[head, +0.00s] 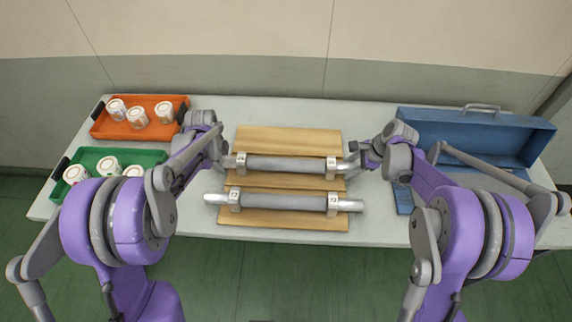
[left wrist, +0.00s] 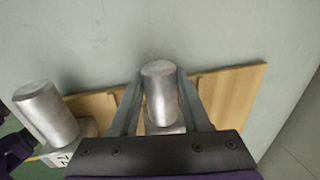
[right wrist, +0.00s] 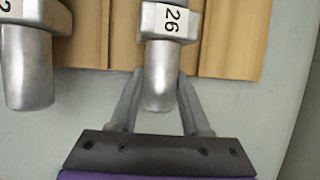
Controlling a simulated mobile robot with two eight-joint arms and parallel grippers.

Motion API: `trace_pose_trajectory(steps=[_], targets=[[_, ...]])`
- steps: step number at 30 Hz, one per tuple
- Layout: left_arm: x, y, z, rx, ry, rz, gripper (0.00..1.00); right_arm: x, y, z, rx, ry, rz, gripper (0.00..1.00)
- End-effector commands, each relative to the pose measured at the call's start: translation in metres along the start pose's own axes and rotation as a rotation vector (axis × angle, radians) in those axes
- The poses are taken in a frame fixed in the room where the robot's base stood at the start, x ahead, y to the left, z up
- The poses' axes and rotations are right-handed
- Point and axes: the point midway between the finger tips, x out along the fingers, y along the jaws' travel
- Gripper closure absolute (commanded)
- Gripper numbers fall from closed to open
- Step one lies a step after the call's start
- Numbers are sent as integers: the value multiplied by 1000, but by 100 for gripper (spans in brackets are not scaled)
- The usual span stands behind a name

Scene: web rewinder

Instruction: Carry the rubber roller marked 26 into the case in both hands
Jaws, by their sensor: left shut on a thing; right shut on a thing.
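The roller marked 26 (head: 286,163) is the back one of two grey rollers with bare metal ends, lying left to right over the wooden rack (head: 287,139). Its 26 label shows on an end block in the right wrist view (right wrist: 175,20). My left gripper (head: 223,161) is shut on its left metal end, seen between the fingers in the left wrist view (left wrist: 160,95). My right gripper (head: 357,162) is shut on its right end. I cannot tell whether the roller is clear of the rack. The blue case (head: 460,128) stands open at the right, partly hidden by my right arm.
The second roller (head: 285,202) lies on the rack just in front, parallel. An orange tray (head: 140,129) and a green tray (head: 140,159) with white tubs stand at the left. A narrow strip of table (head: 373,210) is bare between rack and case.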

Motion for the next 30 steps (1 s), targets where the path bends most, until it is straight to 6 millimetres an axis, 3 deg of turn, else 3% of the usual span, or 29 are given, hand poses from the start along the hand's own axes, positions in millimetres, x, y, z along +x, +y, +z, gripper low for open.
trace_pose_trajectory(steps=[20, 30], targets=[[-4, -2, 0, 0, -1, -3, 100, -4, -2, 1, 0, 0, -3, 100], [-41, -26, 0, 0, -1, -29, 100, -38, -26, 16, -10, 0, -27, 100]])
